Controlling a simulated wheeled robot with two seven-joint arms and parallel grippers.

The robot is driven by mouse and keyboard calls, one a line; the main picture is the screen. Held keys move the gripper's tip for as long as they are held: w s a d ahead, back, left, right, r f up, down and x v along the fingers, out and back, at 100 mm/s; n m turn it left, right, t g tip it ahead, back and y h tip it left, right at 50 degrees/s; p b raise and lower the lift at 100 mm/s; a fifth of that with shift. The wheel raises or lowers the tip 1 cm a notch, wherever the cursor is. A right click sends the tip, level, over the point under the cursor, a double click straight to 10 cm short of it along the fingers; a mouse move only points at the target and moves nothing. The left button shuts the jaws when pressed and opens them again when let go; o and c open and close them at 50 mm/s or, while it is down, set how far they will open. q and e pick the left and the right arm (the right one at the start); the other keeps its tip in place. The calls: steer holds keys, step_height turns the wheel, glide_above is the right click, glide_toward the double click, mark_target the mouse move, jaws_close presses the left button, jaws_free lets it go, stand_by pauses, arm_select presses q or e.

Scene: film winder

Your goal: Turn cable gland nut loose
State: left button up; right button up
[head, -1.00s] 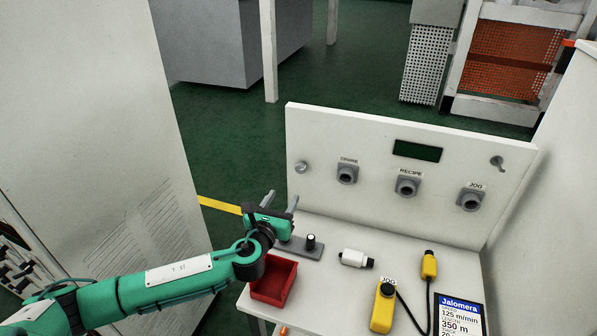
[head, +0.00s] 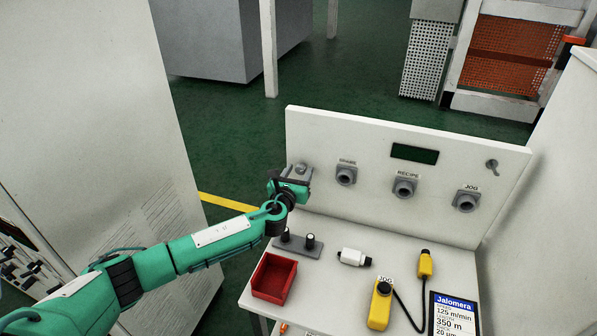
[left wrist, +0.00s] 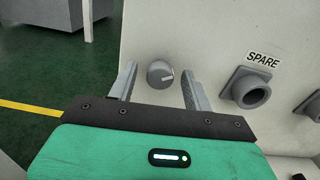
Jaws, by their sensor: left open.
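My left gripper (head: 298,174) is in front of the panel's left end. In the left wrist view its two fingers (left wrist: 160,84) are open, one on each side of the nut, with gaps between. I cannot tell how far the fingertips reach along it. In the head view the gripper partly covers the nut. My right gripper is not in view.
Sockets SPARE (head: 346,175), RECIPE (head: 404,187) and JOG (head: 466,201) line the panel. On the bench are a red bin (head: 273,278), a grey holder (head: 298,246), a white connector (head: 352,257), a yellow pendant (head: 380,305) and a yellow connector (head: 425,262).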

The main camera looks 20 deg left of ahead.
arm_select(q)
steer(key=c, duration=1)
steer(key=shift+o, duration=0.2)
